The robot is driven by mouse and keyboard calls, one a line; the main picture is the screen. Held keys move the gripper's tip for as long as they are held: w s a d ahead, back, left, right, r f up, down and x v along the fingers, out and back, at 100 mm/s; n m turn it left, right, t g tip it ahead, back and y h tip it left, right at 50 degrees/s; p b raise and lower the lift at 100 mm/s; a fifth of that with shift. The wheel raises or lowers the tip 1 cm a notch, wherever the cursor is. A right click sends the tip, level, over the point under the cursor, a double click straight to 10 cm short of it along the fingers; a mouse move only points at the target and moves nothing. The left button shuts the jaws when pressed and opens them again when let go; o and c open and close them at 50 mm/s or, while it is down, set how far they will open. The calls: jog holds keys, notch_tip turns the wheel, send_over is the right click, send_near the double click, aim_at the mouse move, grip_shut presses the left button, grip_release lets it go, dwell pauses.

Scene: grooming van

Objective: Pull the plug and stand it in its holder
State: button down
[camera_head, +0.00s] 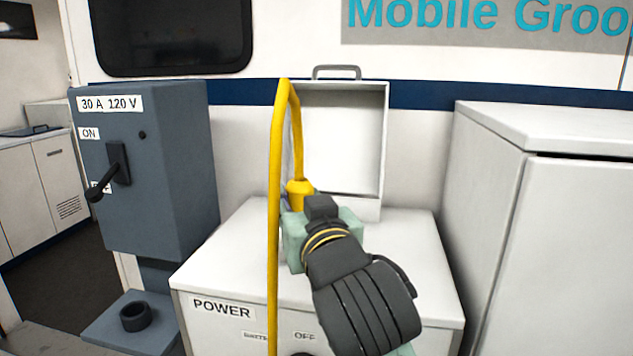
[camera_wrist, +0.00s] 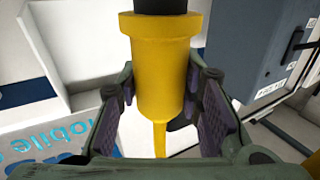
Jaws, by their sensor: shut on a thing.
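The yellow plug (camera_head: 299,190) is between the fingers of my gripper (camera_head: 297,212), above the white POWER cabinet. In the wrist view the plug (camera_wrist: 160,75) has a wide yellow collar and a black end, cut off at the top edge. My gripper's dark pads (camera_wrist: 161,100) sit on both sides of its body. A yellow cable (camera_head: 273,220) rises from the plug, bends over and hangs down in front. The plug's lower end is hidden behind my gripper, so I cannot tell whether it sits in a socket. A black ring-shaped holder (camera_head: 135,317) stands empty on a grey shelf at lower left.
The grey switch box (camera_head: 170,170) stands left of the cabinet, its black lever (camera_head: 118,165) pointing down toward a partly covered label. The POWER cabinet (camera_head: 215,270) has a raised white lid (camera_head: 340,140) behind. A tall white cabinet (camera_head: 490,230) bounds the right.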

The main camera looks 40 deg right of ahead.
jog(key=s+a+r+p, duration=0.2)
jog(key=a+r, duration=0.3)
jog(key=r, duration=0.3)
jog(key=shift+s+a, duration=0.15)
jog(key=shift+s, duration=0.45)
jog(key=shift+w+f, duration=0.1)
jog(key=shift+f, duration=0.05)
